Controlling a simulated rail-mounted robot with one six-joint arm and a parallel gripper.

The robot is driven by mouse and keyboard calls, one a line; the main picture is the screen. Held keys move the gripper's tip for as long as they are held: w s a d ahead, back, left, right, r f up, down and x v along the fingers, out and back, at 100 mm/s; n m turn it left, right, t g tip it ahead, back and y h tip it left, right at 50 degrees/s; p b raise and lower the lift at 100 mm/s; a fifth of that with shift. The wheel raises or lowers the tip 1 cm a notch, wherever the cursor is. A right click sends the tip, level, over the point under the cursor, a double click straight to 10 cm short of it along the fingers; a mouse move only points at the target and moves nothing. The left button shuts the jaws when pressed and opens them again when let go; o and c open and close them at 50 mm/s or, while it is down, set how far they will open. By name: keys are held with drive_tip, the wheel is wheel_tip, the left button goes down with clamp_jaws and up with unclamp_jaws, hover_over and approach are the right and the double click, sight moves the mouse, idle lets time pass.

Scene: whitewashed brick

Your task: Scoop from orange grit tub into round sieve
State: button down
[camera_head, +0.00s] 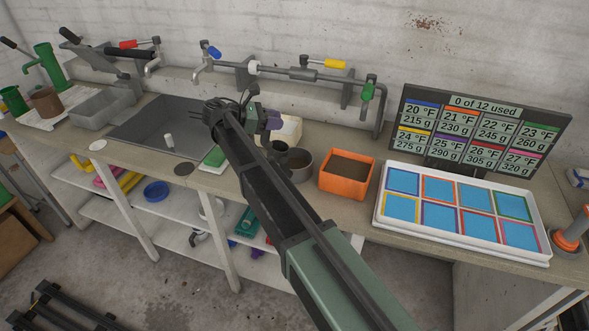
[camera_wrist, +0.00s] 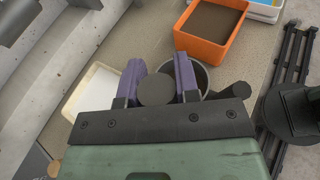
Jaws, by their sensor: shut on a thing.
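The orange grit tub (camera_head: 345,187) stands on the bench right of my gripper, nearly full of dark brown grit. It also shows at the top of the wrist view (camera_wrist: 209,47). A grey round vessel (camera_head: 303,174), perhaps the round sieve, stands just left of the tub. In the wrist view it is partly hidden behind my fingers (camera_wrist: 203,79). My gripper (camera_head: 272,124) has purple fingers, closed on a dark, round-topped thing (camera_wrist: 157,90), perhaps the scoop. Its lower part is hidden in the wrist view. The gripper is above the bench, near the vessel and apart from the tub.
A cream tray (camera_head: 293,129) lies behind the gripper. A white tray of coloured squares (camera_head: 378,218) and a display board (camera_head: 484,138) stand right of the tub. Pipes and taps (camera_head: 300,74) run along the wall. A dark flat plate (camera_head: 140,128) lies left.

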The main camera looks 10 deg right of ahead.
wheel_tip(320, 180, up, 5)
drive_tip(key=p, duration=0.4)
drive_tip(key=shift+f, duration=0.15)
idle(0.4)
